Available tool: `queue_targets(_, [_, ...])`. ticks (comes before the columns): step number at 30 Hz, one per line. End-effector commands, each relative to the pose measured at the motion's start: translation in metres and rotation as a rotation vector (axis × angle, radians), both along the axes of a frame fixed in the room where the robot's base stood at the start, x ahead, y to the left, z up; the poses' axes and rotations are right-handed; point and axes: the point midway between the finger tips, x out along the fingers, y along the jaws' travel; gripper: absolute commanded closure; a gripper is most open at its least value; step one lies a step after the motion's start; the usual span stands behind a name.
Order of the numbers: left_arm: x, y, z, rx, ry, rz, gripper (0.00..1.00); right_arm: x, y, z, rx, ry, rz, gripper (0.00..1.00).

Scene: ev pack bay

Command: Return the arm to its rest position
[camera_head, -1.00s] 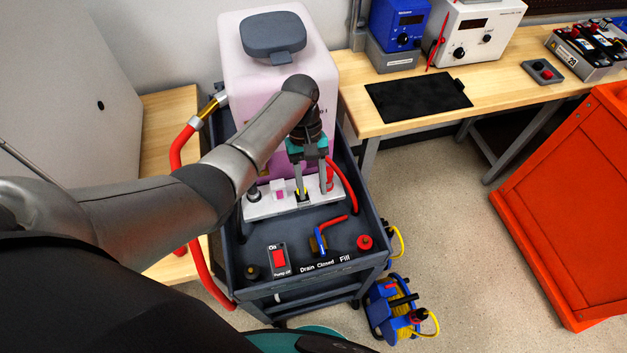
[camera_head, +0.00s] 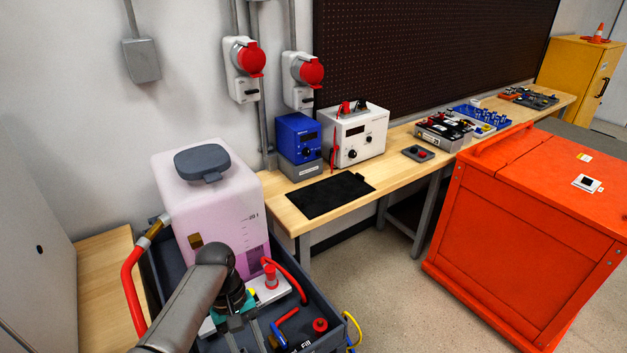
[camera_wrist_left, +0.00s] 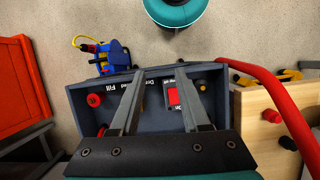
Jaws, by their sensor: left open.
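My left arm comes in from the bottom left in the head view, and its gripper (camera_head: 262,337) hangs over the dark cart with the pink tank (camera_head: 212,205). In the left wrist view the gripper's two fingers (camera_wrist_left: 158,80) are apart with nothing between them. They point over the cart's panel (camera_wrist_left: 150,92), beside the red pump switch (camera_wrist_left: 173,96) and the Fill and Drain labels. The fingers look to be above the panel, not holding any fitting. My right gripper is not in view.
A wooden bench (camera_head: 390,160) with a blue power unit (camera_head: 298,138), a white unit (camera_head: 357,135) and a black mat (camera_head: 330,195) stands behind. A red cabinet (camera_head: 530,235) stands at the right. Red hoses (camera_head: 132,290) loop around the cart.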

Motion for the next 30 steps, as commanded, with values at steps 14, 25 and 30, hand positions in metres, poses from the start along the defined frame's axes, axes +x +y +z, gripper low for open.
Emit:
queue_targets(14, [-0.068, -0.008, -0.017, -0.009, -0.278, -0.304, 0.54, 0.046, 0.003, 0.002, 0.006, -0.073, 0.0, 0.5])
queue_targets(25, [-0.13, 0.008, 0.022, 0.074, -0.522, -0.533, 0.54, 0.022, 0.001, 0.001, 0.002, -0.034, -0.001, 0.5])
queue_targets(30, [-0.147, 0.016, 0.043, 0.115, -0.583, -0.593, 0.54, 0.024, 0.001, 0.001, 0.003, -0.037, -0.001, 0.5])
